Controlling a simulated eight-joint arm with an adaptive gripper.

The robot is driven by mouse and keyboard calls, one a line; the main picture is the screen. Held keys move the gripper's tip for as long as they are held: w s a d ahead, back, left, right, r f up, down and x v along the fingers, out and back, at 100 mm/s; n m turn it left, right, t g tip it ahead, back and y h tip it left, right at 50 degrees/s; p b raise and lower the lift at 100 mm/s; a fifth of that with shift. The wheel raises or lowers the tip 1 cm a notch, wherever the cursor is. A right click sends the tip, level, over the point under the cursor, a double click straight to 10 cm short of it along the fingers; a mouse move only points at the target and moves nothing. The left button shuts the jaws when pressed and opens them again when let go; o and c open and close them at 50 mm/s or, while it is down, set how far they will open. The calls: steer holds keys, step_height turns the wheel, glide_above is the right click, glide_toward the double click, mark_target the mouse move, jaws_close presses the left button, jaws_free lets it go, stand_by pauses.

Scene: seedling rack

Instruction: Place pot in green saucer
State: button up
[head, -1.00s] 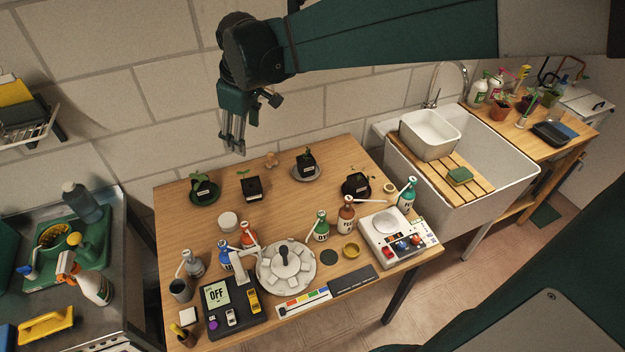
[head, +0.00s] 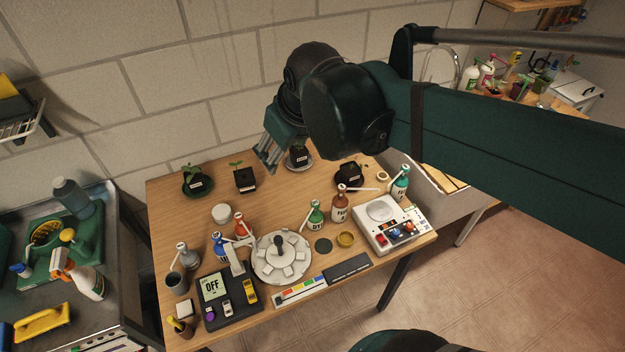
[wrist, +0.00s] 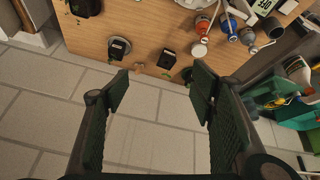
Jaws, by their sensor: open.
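A green saucer (head: 197,197) is at the table's back left, with a dark potted seedling (head: 196,184) on it. To its right a black square pot (head: 244,180) with a seedling stands on bare wood; it also shows in the wrist view (wrist: 167,59). Another black pot (head: 299,153) sits on a grey saucer (head: 300,166). My gripper (head: 267,167) is by the table's back edge, between the black square pot and the grey saucer. In the wrist view its fingers (wrist: 160,88) are apart and empty.
A block wall rises behind the table. Bare wood lies in front of the pots.

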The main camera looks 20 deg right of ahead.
steer(key=s+d+f+m+t, duration=0.1)
steer(key=s+d+f+m, duration=0.2)
steer(key=s, duration=0.6)
steer(key=shift+s+f+m, duration=0.15)
steer(key=shift+f+m, duration=0.15)
steer(key=shift+f, duration=0.05)
